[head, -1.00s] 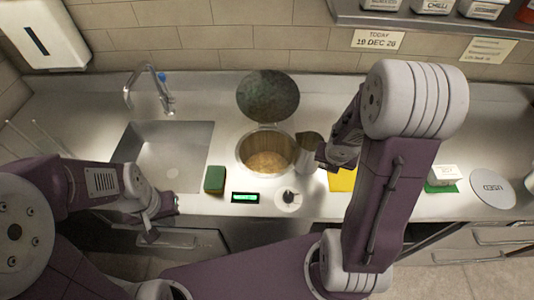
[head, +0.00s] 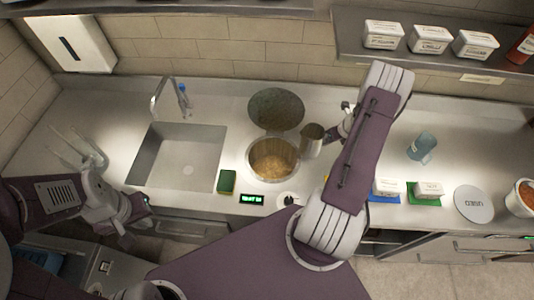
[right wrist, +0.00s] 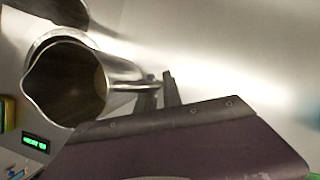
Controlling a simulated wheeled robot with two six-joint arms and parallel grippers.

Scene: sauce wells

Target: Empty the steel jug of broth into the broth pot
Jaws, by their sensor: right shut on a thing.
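The steel jug (head: 312,143) is just right of the broth pot's rim in the head view, looking near upright. My right gripper (right wrist: 160,92) is shut on its handle. In the right wrist view the jug (right wrist: 122,78) shows its open mouth and a dark brownish inside; I cannot tell how much broth is in it. The broth pot (head: 250,168) is set in the counter with tan broth inside, its round dark lid (head: 276,108) raised behind it. My left gripper (head: 138,207) is empty near the counter's front left; its jaw opening is unclear.
A sink (head: 178,158) with a tap lies left of the pot. A green and yellow sponge (head: 227,181), a green-lit display (head: 252,199) and a knob (head: 288,200) are in front. A blue cup (head: 421,146), white tubs (head: 429,190) and a round plate (head: 474,203) stand right.

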